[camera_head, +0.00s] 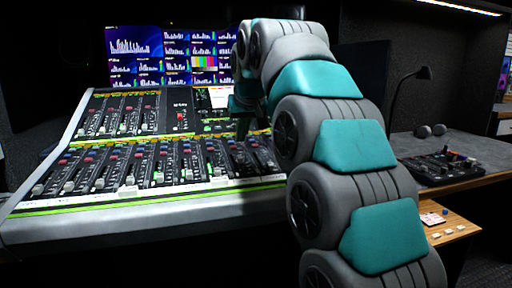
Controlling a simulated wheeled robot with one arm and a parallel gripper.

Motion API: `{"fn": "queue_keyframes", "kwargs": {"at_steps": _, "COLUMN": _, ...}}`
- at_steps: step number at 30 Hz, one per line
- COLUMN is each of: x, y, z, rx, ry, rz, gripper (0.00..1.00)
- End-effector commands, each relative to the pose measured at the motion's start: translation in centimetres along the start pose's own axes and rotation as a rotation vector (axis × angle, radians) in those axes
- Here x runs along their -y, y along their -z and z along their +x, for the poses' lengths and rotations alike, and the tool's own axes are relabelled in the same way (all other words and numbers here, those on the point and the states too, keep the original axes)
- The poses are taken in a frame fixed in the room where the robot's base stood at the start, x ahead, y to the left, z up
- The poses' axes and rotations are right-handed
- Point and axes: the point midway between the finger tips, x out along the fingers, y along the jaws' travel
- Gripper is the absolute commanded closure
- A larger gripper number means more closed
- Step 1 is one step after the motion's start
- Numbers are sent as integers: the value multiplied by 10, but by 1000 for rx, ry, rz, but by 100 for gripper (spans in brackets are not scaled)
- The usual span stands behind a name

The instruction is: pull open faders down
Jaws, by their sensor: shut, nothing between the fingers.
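The mixing console (140,208) fills the left and middle of the head view, its top sloping up toward the back. A long front bank of faders (99,183) runs across it, with several light caps low near the front edge. A second fader bank (122,128) sits at the upper left. Individual cap positions on the right part are too small and dark to tell. My arm hides the console's right end.
Lit monitors (165,55) stand behind the console. On the right, a grey desk (470,150) holds a small dark control panel (440,167), two round dark objects (431,130) and a lamp (413,76). A wooden shelf (460,222) with small items sits below.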

Motion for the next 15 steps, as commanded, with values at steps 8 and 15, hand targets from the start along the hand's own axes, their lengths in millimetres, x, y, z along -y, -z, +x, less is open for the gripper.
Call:
{"fn": "queue_keyframes", "kwargs": {"at_steps": 8, "x": 12, "y": 28, "z": -2, "rx": -63, "ry": 10, "rz": -6, "gripper": 100}}
{"fn": "queue_keyframes", "kwargs": {"at_steps": 15, "x": 13, "y": 29, "z": 27, "rx": -58, "ry": 11, "rz": -6, "gripper": 100}}
